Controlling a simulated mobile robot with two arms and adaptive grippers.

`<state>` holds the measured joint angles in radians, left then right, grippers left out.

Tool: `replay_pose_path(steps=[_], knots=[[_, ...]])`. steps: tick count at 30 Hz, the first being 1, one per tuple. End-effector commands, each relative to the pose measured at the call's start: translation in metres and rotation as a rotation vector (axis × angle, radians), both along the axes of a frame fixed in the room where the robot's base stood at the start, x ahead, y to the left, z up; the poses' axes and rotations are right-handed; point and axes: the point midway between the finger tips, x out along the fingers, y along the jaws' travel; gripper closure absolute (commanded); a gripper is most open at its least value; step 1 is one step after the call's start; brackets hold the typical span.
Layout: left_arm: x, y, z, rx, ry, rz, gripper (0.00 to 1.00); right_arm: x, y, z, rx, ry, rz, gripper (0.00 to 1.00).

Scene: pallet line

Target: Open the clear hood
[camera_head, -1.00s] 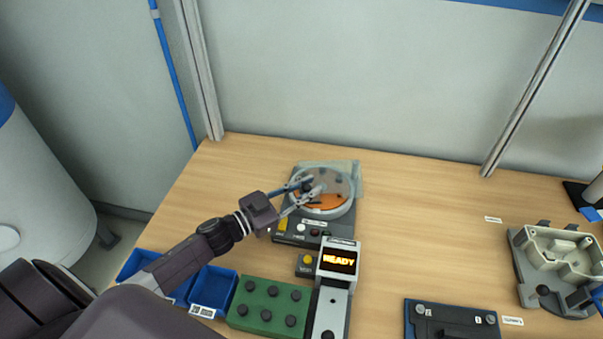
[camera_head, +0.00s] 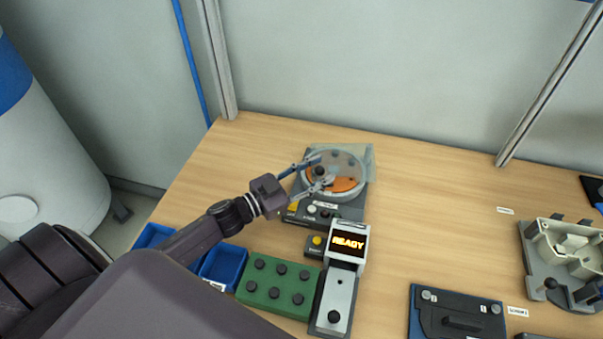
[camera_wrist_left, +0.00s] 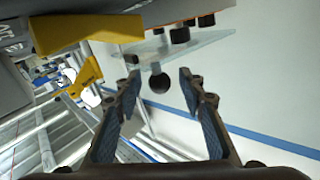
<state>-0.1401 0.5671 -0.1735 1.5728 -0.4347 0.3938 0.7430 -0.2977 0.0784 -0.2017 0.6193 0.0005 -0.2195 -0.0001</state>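The clear hood (camera_head: 368,160) is a see-through cover over a round grey device with an orange disc (camera_head: 346,185), at the back of the bench. It looks closed. My left gripper (camera_head: 322,171) reaches over the hood from the left, fingers open. In the left wrist view the open fingers (camera_wrist_left: 158,96) flank a black ball knob (camera_wrist_left: 159,83). The knob stands off the clear panel (camera_wrist_left: 190,49), apart from both fingers. The fingertips hide part of the hood in the head view. My right gripper is not in view.
In front of the device stand a grey unit with a READY display (camera_head: 348,243), a green block with black knobs (camera_head: 278,287) and blue bins (camera_head: 222,264). A dark plate (camera_head: 457,312) and a grey fixture (camera_head: 560,258) are at right.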

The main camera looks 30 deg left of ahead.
Motion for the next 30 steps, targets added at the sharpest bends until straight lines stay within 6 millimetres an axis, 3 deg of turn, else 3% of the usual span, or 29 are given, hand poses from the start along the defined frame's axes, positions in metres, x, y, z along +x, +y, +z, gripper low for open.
replay_pose_path(steps=[12, 18, 30], knots=[[-0.068, 0.035, -0.002, 0.000, 0.004, 0.001, 0.63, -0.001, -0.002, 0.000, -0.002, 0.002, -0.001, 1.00], [-0.091, 0.047, -0.001, 0.000, 0.002, 0.000, 0.63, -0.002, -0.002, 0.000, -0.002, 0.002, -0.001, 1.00], [-0.100, 0.052, 0.001, 0.000, -0.001, 0.000, 0.63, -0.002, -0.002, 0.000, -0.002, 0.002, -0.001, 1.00]])
